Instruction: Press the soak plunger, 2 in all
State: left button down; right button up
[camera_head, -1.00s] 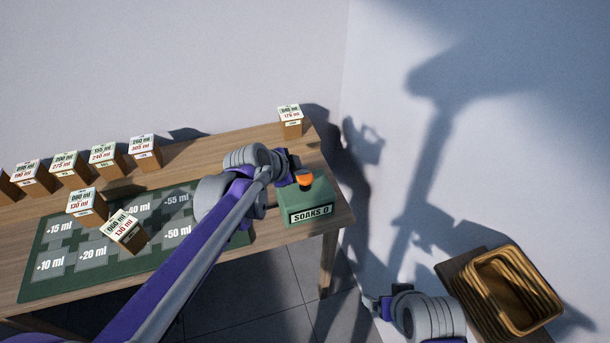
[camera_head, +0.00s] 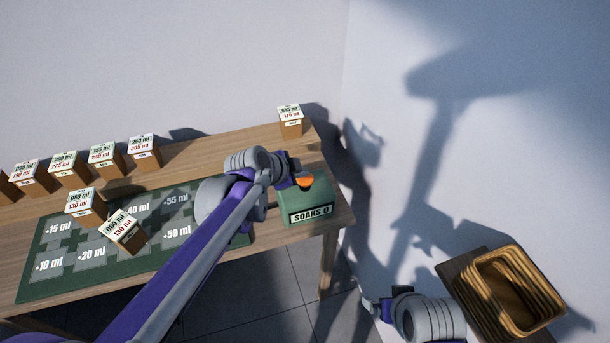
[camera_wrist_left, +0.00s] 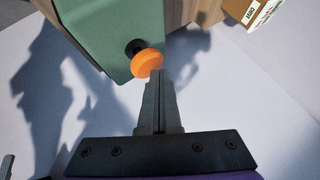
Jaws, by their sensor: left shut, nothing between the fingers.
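The soak plunger is an orange knob (camera_head: 305,181) on top of a green box (camera_head: 308,206) at the right end of the table. The box's front label reads "SOAKS 0". My left gripper (camera_head: 298,174) is at the knob, partly covering it. In the left wrist view the fingers (camera_wrist_left: 158,75) are shut and empty, with their tips over the edge of the orange knob (camera_wrist_left: 146,62); a dark stem shows beside it. I cannot tell whether they touch. My right gripper (camera_head: 370,304) is low at the right, away from the table, its jaws too small to read.
Several labelled cartons (camera_head: 70,170) stand along the table's back left, and one carton (camera_head: 290,121) stands behind the green box. Two cartons stand on the green mat (camera_head: 45,284) with ml squares. A woven basket (camera_head: 483,268) sits on a small stand at the lower right.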

aim_at(302, 180)
pick_arm(q)
jog(key=shift+f+b, duration=0.4)
jog(key=shift+f, duration=0.4)
dwell(0.4)
jog(key=shift+r, duration=0.1)
jog(key=shift+r+p, duration=1.3)
jog(key=shift+r, duration=0.3)
jog(key=shift+r, duration=0.15)
jog(key=shift+r, duration=0.25)
notch_tip(302, 180, up, 4)
jog(key=p, duration=0.3)
jog(key=shift+r, duration=0.1)
dwell(1.8)
